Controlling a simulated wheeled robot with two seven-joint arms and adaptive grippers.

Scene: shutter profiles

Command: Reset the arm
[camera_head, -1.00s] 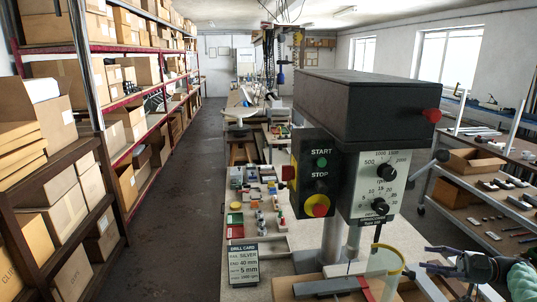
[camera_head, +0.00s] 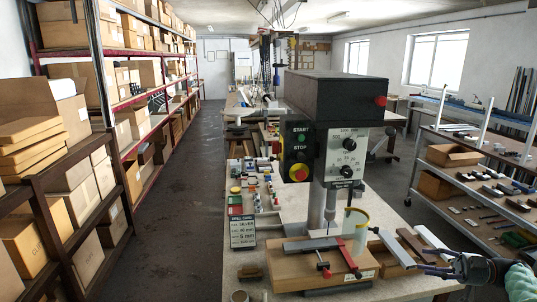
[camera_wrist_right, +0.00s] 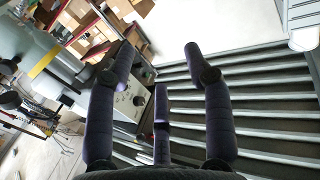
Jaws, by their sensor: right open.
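My right gripper (camera_head: 428,262) is at the lower right of the head view, its fingers pointing left. It is open and empty, in front of the drill bench's right end. In the right wrist view its spread dark fingers (camera_wrist_right: 160,75) hold nothing. My left gripper is not in view. The drill press (camera_head: 330,110), a black-topped machine with a start/stop panel, stands on the bench (camera_head: 380,215). A wooden board (camera_head: 320,268) with a grey profile and red clamps lies under the drill.
A card stand (camera_head: 243,232) and small coloured parts stand on the bench left of the drill. A rack (camera_head: 470,180) of profiles and boxes is at the right. Shelves of cartons (camera_head: 75,130) line the left. The aisle (camera_head: 175,210) between shelves and bench is clear.

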